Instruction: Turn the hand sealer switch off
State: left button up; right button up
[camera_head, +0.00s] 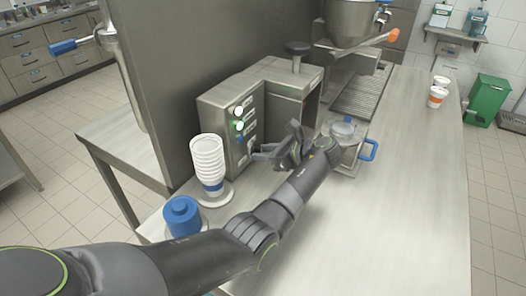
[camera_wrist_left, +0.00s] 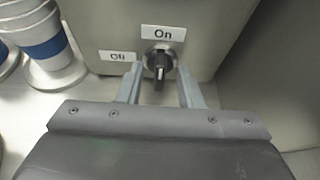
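The grey metal hand sealer (camera_head: 222,110) stands on the counter, with white and green round lights on its front panel. In the left wrist view its black switch knob (camera_wrist_left: 160,62) sits below a white "On" label (camera_wrist_left: 163,33). An "Off" label (camera_wrist_left: 117,56) is to its left. The knob's grip bar stands roughly upright. My left gripper (camera_head: 259,151) is at the panel; its open fingers (camera_wrist_left: 160,85) lie on both sides of the knob, with gaps visible beside it. My right gripper is not in view.
A stack of white cups (camera_head: 207,152) and a blue round container (camera_head: 182,216) stand left of my left arm. A clear container with a blue handle (camera_head: 370,150) is just beyond my wrist.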

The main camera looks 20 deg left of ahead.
pick_arm(q)
jog(key=shift+a+f, duration=0.1)
jog(key=shift+a, duration=0.15)
grip_shut()
